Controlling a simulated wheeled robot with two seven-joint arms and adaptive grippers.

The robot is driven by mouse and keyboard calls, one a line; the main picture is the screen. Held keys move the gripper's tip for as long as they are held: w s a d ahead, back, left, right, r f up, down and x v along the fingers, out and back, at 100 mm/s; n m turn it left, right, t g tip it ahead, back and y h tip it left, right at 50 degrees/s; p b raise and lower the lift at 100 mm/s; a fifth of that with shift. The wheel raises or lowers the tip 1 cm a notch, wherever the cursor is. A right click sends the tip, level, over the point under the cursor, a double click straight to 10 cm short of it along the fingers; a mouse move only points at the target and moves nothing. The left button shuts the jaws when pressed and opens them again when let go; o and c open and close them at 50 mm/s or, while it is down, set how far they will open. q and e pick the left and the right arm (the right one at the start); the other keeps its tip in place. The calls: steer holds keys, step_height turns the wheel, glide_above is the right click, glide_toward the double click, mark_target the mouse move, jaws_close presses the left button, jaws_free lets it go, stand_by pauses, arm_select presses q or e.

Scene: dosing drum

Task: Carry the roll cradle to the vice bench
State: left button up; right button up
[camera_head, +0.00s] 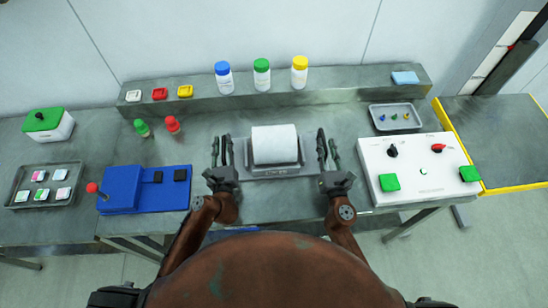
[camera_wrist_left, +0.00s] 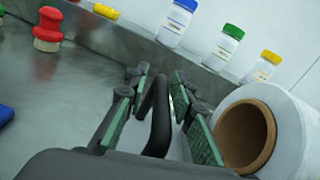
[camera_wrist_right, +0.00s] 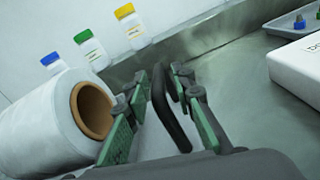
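The roll cradle (camera_head: 272,172) is a grey tray on the metal bench, bearing a white roll (camera_head: 274,145) with a brown core. It has a dark upright handle at each end. My left gripper (camera_head: 222,143) is at the cradle's left end, open. In the left wrist view the left handle (camera_wrist_left: 158,115) stands between its green pads, with gaps showing. My right gripper (camera_head: 328,143) is at the right end, open. In the right wrist view the right handle (camera_wrist_right: 168,110) stands between its pads. I cannot tell which surface is the vice bench.
A blue device (camera_head: 148,190) with a red-knobbed lever stands to the left. A white control box (camera_head: 418,168) stands to the right. Bottles line the back shelf (camera_head: 330,90). Red (camera_head: 173,125) and green small bottles stand behind the blue device. A yellow-edged table (camera_head: 500,140) at far right is clear.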

mark_target(223, 162)
arm_select(q)
steer(key=shift+o, duration=0.4)
steer(key=shift+w+d, duration=0.1)
arm_select(e)
steer(key=shift+o, duration=0.4)
steer(key=shift+a, duration=0.1)
arm_select(q)
steer(key=shift+s, duration=0.35)
steer(key=s, duration=0.3)
steer(key=s+d, duration=0.1)
steer(key=s, duration=0.7)
steer(key=shift+d, duration=0.35)
steer(key=shift+s, duration=0.1)
arm_select(e)
steer(key=s, duration=0.4)
steer(key=s+d, duration=0.1)
steer(key=s, duration=0.7)
steer(key=shift+d, duration=0.3)
arm_select(q)
steer(key=shift+s+f, duration=0.1)
arm_select(e)
steer(key=shift+f, duration=0.1)
